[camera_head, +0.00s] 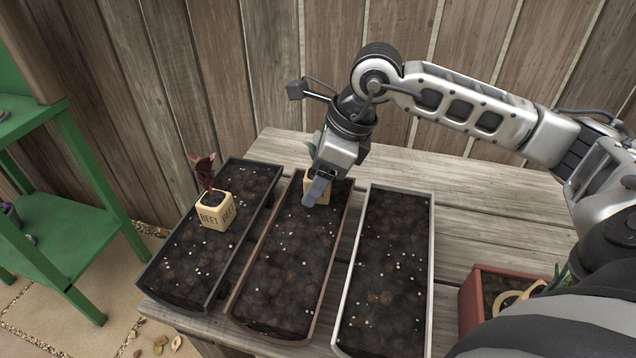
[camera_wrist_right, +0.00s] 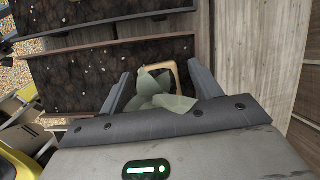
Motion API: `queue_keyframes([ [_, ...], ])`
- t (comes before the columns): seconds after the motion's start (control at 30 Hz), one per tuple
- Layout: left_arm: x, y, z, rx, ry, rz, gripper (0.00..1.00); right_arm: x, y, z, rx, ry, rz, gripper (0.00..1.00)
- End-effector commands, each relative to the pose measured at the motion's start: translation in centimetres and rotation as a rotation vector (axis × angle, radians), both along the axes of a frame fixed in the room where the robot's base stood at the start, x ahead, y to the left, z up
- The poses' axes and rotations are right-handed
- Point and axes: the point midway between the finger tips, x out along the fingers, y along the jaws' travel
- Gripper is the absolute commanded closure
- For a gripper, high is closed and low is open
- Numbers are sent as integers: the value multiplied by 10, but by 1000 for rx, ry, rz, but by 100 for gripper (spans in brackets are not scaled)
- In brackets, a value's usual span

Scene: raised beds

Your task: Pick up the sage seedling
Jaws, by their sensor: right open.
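The sage seedling, with broad grey-green leaves in a pale yellow pot (camera_head: 309,186), stands at the far end of the middle, brown-rimmed planter (camera_head: 236,310). My right gripper (camera_head: 318,190) is directly over and around it, and hides most of it in the head view. In the right wrist view the leaves (camera_wrist_right: 160,92) and part of the pot's rim lie between the two fingers (camera_wrist_right: 163,86), which stand apart on either side. The gripper is open; whether a finger touches the pot I cannot tell. My left gripper is not in view.
A beet seedling in a labelled pot (camera_head: 214,211) stands in the dark left planter (camera_head: 172,300). A white-rimmed planter (camera_head: 430,270) on the right holds only soil. A red box (camera_head: 470,301) is at lower right, a green shelf (camera_head: 65,240) at left, a wooden fence (camera_head: 270,60) behind.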

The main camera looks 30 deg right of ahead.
Motion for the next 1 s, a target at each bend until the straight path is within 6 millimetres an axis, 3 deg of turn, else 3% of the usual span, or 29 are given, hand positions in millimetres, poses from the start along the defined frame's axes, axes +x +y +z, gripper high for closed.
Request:
queue_keyframes([
  [0.1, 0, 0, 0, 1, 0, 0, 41, 0, 0, 0, 0, 0, 0, 36],
  [0.3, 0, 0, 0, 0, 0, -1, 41, 0, 0, 0, -1, 1, 0, 85],
  [0.73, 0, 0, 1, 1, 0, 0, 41, 0, -1, 8, -1, -2, -1, 85],
  [0.93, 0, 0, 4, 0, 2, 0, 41, 1, 0, 36, 0, -6, -1, 85],
  [1.0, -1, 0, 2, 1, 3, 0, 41, -12, -5, 47, -4, -5, -3, 85],
])
